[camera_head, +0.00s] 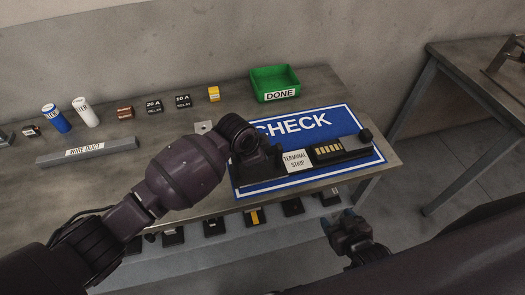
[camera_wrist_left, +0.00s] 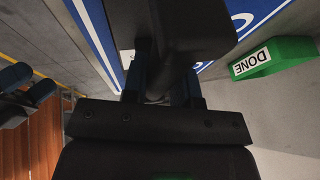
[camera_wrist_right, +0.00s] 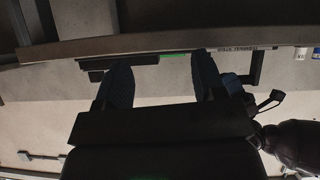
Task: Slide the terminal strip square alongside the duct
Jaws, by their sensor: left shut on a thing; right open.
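The terminal strip (camera_head: 341,153) is a long dark block with a white label and a row of yellowish contacts. It lies on the blue CHECK mat, at the mat's front half, with a dark post at its right end. My left gripper (camera_head: 262,160) is at the strip's left end, shut on a dark upright part of it; the left wrist view shows its fingers (camera_wrist_left: 166,85) around this part. The grey wire duct (camera_head: 121,147) lies on the table's left half, well apart from the strip. My right gripper (camera_head: 345,230) is open and empty, off the table's front edge.
The blue CHECK mat (camera_head: 337,121) covers the table's right part. A green DONE bin (camera_head: 275,84) stands behind it. Relays, a yellow block (camera_head: 214,94), a blue-and-white cylinder (camera_head: 56,118) and a white cylinder (camera_head: 86,112) line the back. Several dark parts sit on a lower shelf.

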